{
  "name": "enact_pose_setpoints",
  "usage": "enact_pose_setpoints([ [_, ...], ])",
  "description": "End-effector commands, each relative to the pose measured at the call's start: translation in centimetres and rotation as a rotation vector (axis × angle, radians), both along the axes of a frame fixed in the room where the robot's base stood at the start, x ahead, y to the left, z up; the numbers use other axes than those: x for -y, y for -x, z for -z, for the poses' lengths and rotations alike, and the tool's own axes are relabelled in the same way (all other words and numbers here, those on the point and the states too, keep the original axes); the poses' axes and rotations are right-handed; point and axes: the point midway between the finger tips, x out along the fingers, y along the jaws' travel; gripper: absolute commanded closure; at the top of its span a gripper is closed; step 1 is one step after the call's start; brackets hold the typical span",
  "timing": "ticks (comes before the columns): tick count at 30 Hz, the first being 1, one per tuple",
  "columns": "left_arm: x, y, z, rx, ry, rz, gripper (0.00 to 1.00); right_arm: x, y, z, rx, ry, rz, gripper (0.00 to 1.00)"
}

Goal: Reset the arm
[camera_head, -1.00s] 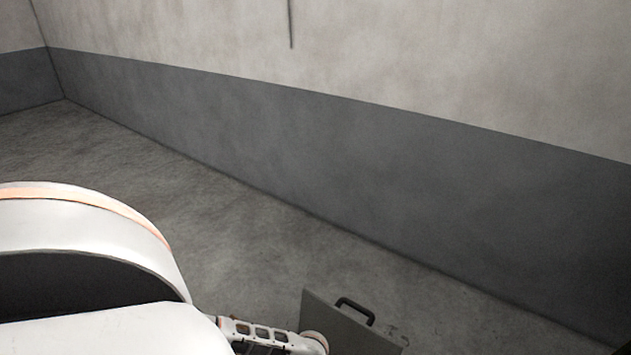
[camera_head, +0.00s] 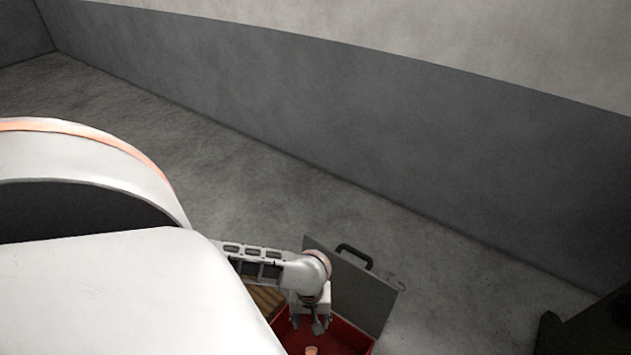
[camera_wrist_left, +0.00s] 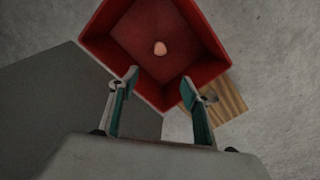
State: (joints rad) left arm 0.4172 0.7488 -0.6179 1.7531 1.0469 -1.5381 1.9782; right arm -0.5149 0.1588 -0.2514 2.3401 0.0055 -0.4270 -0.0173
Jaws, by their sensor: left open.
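My left gripper (camera_head: 314,323) hangs pointing down over a red box (camera_head: 357,340) at the bottom of the head view. In the left wrist view the gripper (camera_wrist_left: 158,82) is open, its two green-lined fingers apart with nothing between them. The red box (camera_wrist_left: 205,30) lies beyond the fingertips. A small copper-coloured piece (camera_head: 312,350) is in the box; it also shows in the left wrist view (camera_wrist_left: 160,48) on the box floor. My right gripper is in neither view.
A grey panel with a black handle (camera_head: 352,290) stands behind the red box. A wooden piece (camera_head: 265,299) lies left of the box, partly hidden by my arm. A dark object (camera_head: 590,330) is at the lower right. A grey wall runs behind; the floor before it is clear.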

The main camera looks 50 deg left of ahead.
Motion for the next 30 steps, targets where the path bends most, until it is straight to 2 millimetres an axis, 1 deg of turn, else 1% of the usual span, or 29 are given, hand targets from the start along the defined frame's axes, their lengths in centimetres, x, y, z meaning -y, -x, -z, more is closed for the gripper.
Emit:
enact_pose_setpoints([
  [3, 0.0, 0.0, -1.2, 0.0, 0.0, 0.001, 0.52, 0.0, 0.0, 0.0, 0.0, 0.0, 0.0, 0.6],
  [6, 0.0, 0.0, -1.7, -0.001, 0.0, -0.001, 0.52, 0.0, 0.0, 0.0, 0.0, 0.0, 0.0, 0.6],
  [22, 0.0, 0.1, -1.8, -0.001, 0.0, -0.001, 0.52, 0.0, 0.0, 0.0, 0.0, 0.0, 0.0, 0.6],
  [24, 0.0, -0.2, -2.2, 0.004, 0.001, -0.001, 0.52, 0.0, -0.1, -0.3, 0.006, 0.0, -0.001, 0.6],
  [26, 0.0, -0.9, -3.1, 0.02, 0.0, -0.001, 0.52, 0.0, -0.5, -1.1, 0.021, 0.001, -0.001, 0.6],
  [28, 0.0, -2.3, -5.1, 0.054, 0.0, -0.001, 0.52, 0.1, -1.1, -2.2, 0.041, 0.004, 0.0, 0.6],
  [29, 0.0, -3.1, -6.3, 0.072, 0.0, -0.001, 0.52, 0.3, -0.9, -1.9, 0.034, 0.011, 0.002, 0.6],
  [30, 0.0, -4.3, -8.1, 0.101, 0.0, -0.001, 0.52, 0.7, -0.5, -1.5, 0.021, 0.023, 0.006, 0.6],
])
